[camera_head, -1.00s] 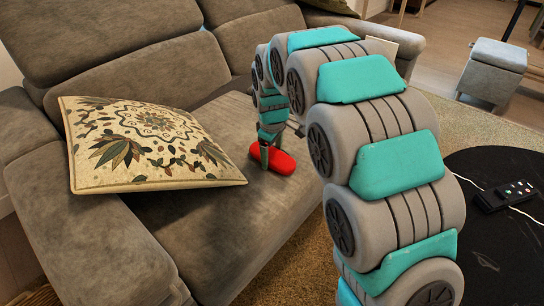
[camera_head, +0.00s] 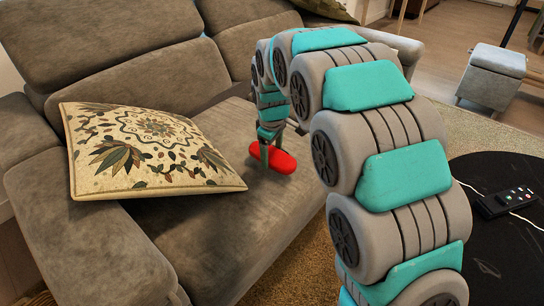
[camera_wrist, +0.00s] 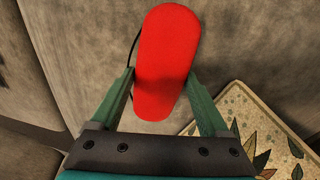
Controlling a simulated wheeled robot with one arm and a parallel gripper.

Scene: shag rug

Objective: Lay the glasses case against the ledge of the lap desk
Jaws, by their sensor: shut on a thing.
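The glasses case (camera_head: 280,161) is red, long and rounded. It is at the seat of the grey-brown sofa, to the right of the cushion. My gripper (camera_head: 268,152) points down and is shut on the case. In the wrist view the case (camera_wrist: 165,50) lies lengthwise between the two green fingers of my gripper (camera_wrist: 161,80), with a thin dark curved line beside its left side. I cannot tell whether the case touches the seat. I cannot make out the lap desk or its ledge for certain in either view; my arm hides part of the sofa's right side.
A patterned beige cushion (camera_head: 150,150) leans on the sofa (camera_head: 215,235) at the left. A round black table (camera_head: 508,240) with a remote (camera_head: 505,200) stands at the right. A grey stool (camera_head: 492,75) is farther back. The seat in front of the cushion is clear.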

